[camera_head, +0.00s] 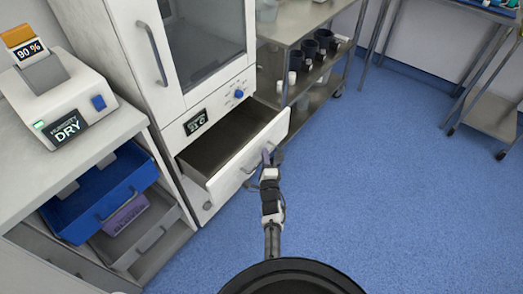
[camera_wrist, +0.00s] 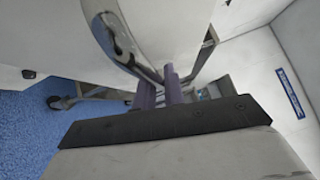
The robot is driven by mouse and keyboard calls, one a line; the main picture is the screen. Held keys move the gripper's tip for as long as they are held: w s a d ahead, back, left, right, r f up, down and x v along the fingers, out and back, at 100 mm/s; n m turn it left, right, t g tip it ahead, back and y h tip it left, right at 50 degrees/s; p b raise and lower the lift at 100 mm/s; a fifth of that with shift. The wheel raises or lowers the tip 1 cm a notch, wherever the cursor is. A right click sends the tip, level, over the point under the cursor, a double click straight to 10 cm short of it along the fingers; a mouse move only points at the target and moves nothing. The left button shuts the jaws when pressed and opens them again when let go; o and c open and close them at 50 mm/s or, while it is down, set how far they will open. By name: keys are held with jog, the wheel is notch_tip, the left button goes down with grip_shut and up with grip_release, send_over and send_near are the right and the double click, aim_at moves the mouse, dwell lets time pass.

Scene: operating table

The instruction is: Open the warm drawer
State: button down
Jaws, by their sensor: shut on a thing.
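The warm drawer (camera_head: 222,186) is a white drawer under the glass-door warming cabinet (camera_head: 146,68). It stands pulled out, and its grey inside looks empty. My gripper (camera_head: 268,158) is at the right part of the drawer's front, shut on the metal drawer handle (camera_head: 250,169). In the wrist view the shiny curved handle (camera_wrist: 122,42) runs to the purple fingers of my gripper (camera_wrist: 160,88). The exact contact between fingers and handle is partly hidden.
A counter with a humidity device (camera_head: 72,122) stands at the left, above an open blue drawer (camera_head: 100,196). A steel shelf cart (camera_head: 292,25) with dark cups stands right of the cabinet. The blue floor (camera_head: 400,190) at the right is clear.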

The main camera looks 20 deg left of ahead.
jog(key=shift+s+d+p, duration=0.3)
jog(key=shift+d+p, duration=0.3)
jog(key=shift+d, duration=0.2)
jog(key=shift+s+d+p, duration=0.3)
jog(key=shift+d+p, duration=0.25)
jog(key=shift+d, duration=0.3)
jog(key=shift+s+d+p, duration=0.3)
jog(key=shift+d+p, duration=0.3)
jog(key=shift+d, duration=0.2)
jog(key=c, duration=1.5)
grip_release()
jog(key=shift+s, duration=0.1)
jog(key=v, duration=1.3)
jog(key=shift+s+d, duration=0.25)
jog(key=shift+s, duration=0.05)
